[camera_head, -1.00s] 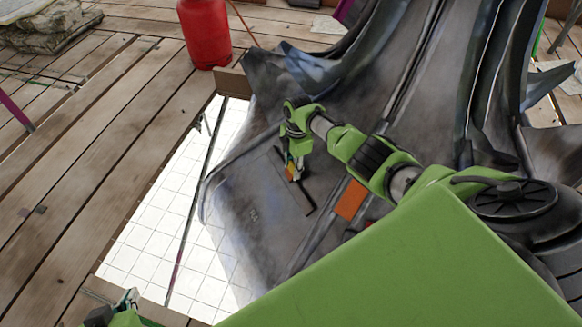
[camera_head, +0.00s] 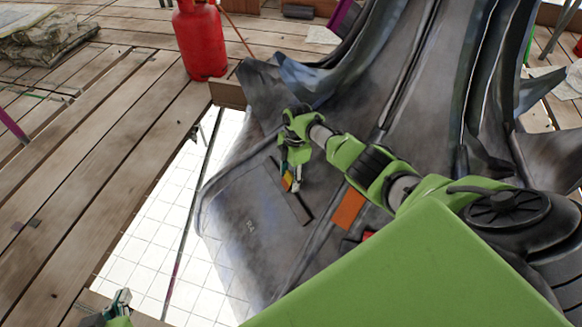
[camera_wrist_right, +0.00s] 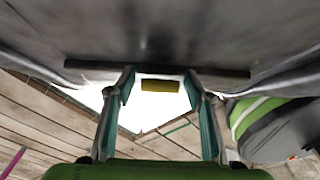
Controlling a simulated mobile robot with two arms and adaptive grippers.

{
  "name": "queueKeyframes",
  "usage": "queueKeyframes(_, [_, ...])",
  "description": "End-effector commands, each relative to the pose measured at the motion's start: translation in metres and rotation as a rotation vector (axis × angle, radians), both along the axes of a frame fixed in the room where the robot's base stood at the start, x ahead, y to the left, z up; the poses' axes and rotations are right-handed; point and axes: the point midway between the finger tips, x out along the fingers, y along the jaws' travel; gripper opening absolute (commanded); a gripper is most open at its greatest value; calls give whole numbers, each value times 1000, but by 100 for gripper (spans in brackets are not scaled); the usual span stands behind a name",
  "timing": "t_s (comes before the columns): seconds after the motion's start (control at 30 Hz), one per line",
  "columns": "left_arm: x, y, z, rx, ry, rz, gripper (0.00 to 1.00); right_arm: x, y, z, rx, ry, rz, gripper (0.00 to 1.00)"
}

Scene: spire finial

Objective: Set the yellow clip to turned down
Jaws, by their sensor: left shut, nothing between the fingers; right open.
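The yellow clip (camera_head: 287,181) sits by a dark bar (camera_head: 295,206) on the grey metal face. In the right wrist view the clip (camera_wrist_right: 160,86) is a small flat yellow piece at the bar's edge, between my fingers and beyond their tips. My right gripper (camera_head: 291,181) is open around the clip's place; whether either finger touches it I cannot tell. Its two teal fingers show spread in the wrist view (camera_wrist_right: 160,84). My left gripper (camera_head: 122,298) is at the bottom left of the head view, shut and empty, far from the clip.
The large grey spire (camera_head: 350,95) fills the centre and right. An orange patch (camera_head: 348,208) lies right of the bar. A red gas cylinder (camera_head: 200,40) stands on the wooden planks (camera_head: 90,130). A white tiled opening (camera_head: 160,215) lies left of the spire.

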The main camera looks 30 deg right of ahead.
Motion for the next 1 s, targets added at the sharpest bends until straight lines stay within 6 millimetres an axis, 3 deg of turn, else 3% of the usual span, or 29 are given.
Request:
queueKeyframes(0.23, [0, 0, 0, 0, 0, 0, 0, 0, -4, 29, -1, -4, 0, 48])
queueKeyframes(0.6, [0, 0, 0, 0, 1, 0, 0, 0, -11, 101, 0, -3, 0, 48])
queueKeyframes(0.8, [0, 0, 0, 0, 1, 0, 0, -1, -12, 116, -1, 0, -1, 48])
queueKeyframes(1.0, [0, 0, 0, 0, 1, 0, 0, -1, -13, 117, 0, 0, -1, 48])
